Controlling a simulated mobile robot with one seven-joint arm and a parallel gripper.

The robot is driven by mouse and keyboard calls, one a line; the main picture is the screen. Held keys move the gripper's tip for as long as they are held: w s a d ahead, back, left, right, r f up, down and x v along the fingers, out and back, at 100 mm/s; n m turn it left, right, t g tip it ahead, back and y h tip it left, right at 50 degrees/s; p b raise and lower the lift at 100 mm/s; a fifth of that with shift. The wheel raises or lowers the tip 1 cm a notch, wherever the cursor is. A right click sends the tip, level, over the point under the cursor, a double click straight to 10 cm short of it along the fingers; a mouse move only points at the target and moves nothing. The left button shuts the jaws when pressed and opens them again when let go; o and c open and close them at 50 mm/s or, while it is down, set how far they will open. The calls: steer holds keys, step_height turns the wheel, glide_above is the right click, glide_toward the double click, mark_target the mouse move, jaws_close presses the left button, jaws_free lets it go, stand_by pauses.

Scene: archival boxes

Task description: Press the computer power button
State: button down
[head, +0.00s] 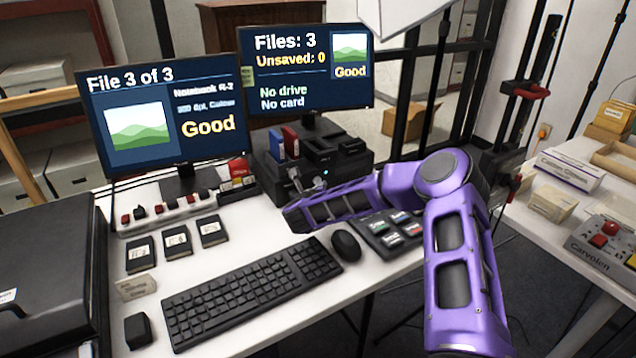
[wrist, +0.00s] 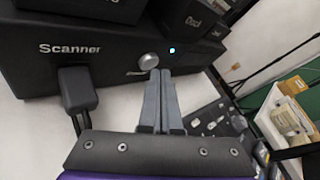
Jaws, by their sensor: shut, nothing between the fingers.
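The black computer box (wrist: 115,62) has a round silver button (wrist: 149,61) on its front face. A small cyan light (wrist: 172,50) glows to the right of the button. My gripper (wrist: 160,76) is shut and empty. In the wrist view its fingertips are just below the button and partly overlap its lower edge; I cannot tell whether they touch it. In the head view the black box (head: 358,166) stands below the right monitor, and my purple arm reaches across in front of it. The fingertips are hard to make out there.
A black plug with a cable (wrist: 77,88) sits at the box's front, left of my gripper. The keyboard (head: 250,290) and mouse (head: 346,245) lie in front. Two lit monitors (head: 165,100) stand behind. A dark tray of cards (head: 388,232) lies right of the mouse.

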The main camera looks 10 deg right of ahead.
steer(key=shift+w+a, duration=0.15)
steer(key=shift+w, duration=0.3)
stand_by(0.9)
steer(key=shift+s, duration=0.1)
steer(key=shift+s+d, duration=0.35)
steer(key=shift+s, duration=0.4)
steer(key=shift+s+d, duration=0.3)
steer(key=shift+s, duration=0.5)
steer(key=shift+s+d, duration=0.35)
steer(key=shift+s, duration=0.4)
steer(key=shift+s+d, duration=0.3)
steer(key=shift+s, duration=0.5)
